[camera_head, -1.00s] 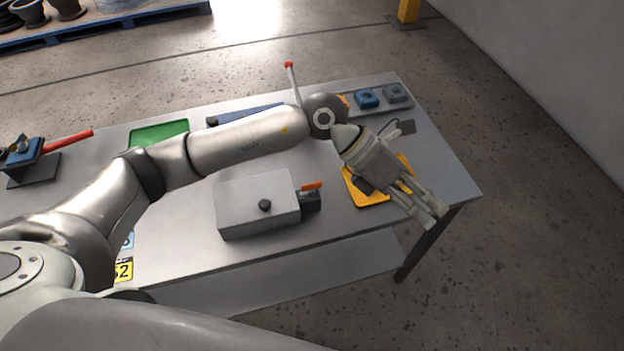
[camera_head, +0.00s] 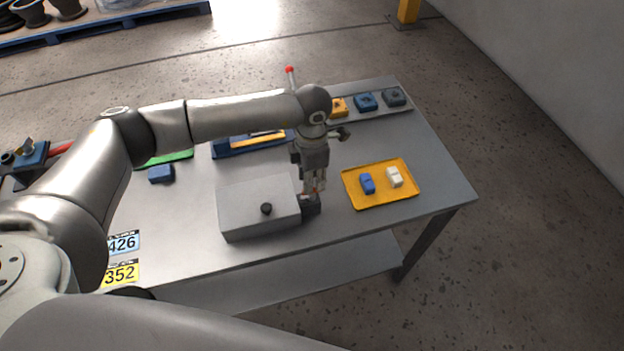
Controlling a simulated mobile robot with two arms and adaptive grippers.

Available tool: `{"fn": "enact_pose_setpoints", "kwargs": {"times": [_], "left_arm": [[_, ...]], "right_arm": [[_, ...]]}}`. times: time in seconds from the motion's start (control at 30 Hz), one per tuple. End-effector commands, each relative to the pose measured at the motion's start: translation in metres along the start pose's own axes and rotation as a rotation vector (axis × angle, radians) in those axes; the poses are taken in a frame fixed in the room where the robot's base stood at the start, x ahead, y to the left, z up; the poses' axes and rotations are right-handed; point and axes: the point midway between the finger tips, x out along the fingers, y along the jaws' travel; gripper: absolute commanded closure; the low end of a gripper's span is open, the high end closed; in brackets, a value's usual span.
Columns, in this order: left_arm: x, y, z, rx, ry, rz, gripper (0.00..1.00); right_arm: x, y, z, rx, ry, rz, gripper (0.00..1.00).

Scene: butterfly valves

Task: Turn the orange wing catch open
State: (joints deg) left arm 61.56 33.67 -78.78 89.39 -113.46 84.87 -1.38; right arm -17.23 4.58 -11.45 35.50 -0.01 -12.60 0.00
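The orange wing catch, seen on top of that block earlier, is now almost wholly hidden by my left gripper (camera_head: 314,189). This gripper points down, its fingertips right at the catch's place just above the dark block. Whether the fingers are closed on the catch cannot be made out. My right gripper is not in view.
A yellow tray (camera_head: 378,200) with a blue and a white piece lies to the right. A red-tipped stick (camera_head: 290,75) stands behind my arm. A blue tray (camera_head: 228,150), a blue block (camera_head: 161,174) and a rail (camera_head: 400,108) with coloured blocks lie farther back.

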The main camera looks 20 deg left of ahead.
Motion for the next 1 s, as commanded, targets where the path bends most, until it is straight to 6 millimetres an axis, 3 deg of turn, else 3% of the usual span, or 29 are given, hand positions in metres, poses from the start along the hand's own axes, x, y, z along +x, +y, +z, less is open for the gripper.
{"fn": "enact_pose_setpoints", "kwargs": {"times": [0.23,0.57,0.8,1.0], "left_arm": [[0.029,-0.001,0.000,0.000,0.000,-0.003,0.73],[0.034,-0.001,0.001,0.002,-0.002,-0.001,0.73],[0.034,-0.001,0.001,0.001,-0.002,-0.001,1.00],[0.034,-0.001,0.001,0.001,-0.002,-0.001,1.00]], "right_arm": [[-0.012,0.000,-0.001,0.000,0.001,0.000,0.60],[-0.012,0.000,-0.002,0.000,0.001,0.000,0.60],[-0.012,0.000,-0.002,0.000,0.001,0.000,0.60],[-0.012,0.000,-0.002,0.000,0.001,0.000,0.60]]}}
